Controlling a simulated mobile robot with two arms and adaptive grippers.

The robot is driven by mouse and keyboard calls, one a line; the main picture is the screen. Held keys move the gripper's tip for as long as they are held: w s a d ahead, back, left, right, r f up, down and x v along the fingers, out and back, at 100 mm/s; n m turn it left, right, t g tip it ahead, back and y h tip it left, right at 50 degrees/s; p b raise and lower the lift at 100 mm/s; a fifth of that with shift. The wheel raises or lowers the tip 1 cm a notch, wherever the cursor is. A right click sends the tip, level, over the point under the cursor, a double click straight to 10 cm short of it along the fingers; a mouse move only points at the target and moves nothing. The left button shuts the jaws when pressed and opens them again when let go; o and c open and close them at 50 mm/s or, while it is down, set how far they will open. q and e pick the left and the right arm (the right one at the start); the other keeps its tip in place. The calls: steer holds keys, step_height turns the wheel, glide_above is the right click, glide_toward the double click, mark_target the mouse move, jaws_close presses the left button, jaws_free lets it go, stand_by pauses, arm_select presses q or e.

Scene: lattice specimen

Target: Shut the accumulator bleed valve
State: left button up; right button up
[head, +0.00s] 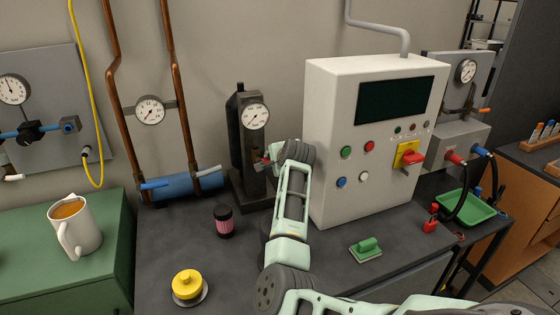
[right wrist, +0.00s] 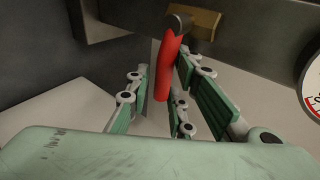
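A red lever (right wrist: 169,68) on a brass valve body (right wrist: 205,22) shows in the right wrist view, hanging down in the space between my right gripper's fingers (right wrist: 168,92). The fingers stand apart, with a visible gap on the lever's left side; whether the right pads touch it I cannot tell. In the head view my right gripper (head: 268,160) is at the front of a dark upright unit (head: 242,155) with a round gauge (head: 255,116). The gripper and arm hide part of the valve there. No label naming the valve is readable. My left gripper is out of view.
A white control cabinet (head: 330,150) stands close right of my right arm. A blue cylinder (head: 182,186) lies left of the upright unit.

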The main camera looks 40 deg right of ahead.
steer(key=v, duration=1.1)
steer(key=shift+s, duration=0.3)
steer(key=shift+a, duration=0.1)
steer(key=shift+o, duration=1.3)
